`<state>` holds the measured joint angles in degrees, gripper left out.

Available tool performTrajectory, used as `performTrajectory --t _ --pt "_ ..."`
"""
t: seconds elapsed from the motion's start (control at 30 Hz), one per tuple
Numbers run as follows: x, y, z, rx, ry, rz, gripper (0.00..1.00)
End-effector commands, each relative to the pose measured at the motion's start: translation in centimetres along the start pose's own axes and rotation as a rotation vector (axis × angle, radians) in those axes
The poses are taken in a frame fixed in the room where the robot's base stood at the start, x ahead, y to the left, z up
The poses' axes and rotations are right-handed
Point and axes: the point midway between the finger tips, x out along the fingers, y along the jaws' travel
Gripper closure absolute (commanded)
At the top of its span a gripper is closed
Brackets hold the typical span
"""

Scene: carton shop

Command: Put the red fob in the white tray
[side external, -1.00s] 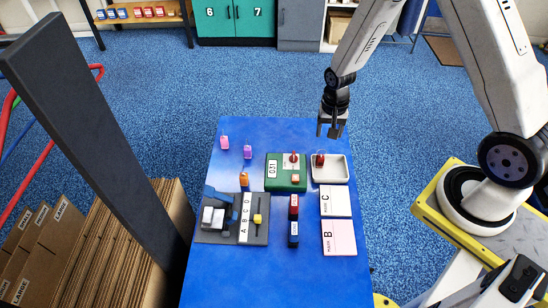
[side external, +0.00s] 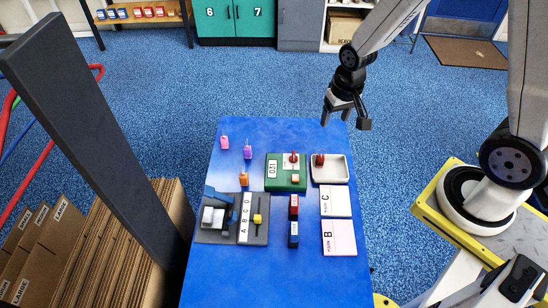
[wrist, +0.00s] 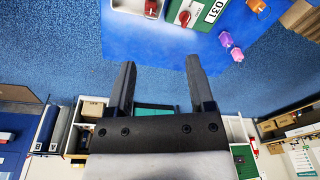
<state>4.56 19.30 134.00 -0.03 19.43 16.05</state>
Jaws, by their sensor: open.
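The red fob (side external: 320,160) lies inside the white tray (side external: 342,178) at the right back of the blue table, towards the tray's left side. In the wrist view the red fob (wrist: 151,5) and part of the white tray (wrist: 124,4) show at the top edge, partly cut off. My gripper (side external: 344,123) is open and empty, raised beyond the back of the tray and clear of it. In the wrist view my gripper (wrist: 160,62) shows two spread fingers with nothing between them.
A green device (side external: 279,183) with a red-topped part stands left of the tray. White card C (side external: 336,202) and pink card B (side external: 340,238) lie in front of the tray. Pink, purple and orange fobs, a grey fixture (side external: 258,235), and red and blue blocks occupy the table's left and middle.

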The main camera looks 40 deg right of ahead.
Motion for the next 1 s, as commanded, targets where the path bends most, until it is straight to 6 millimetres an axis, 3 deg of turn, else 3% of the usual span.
performTrajectory --t 0.2,0.4,1.0 --pt "-3.7 -0.7 2.6 -0.194 0.059 -0.020 0.31" --pt "-5.5 -0.9 4.4 -0.317 0.092 -0.027 0.31" --pt "-6.0 -0.9 5.0 -0.358 0.102 -0.029 0.31"
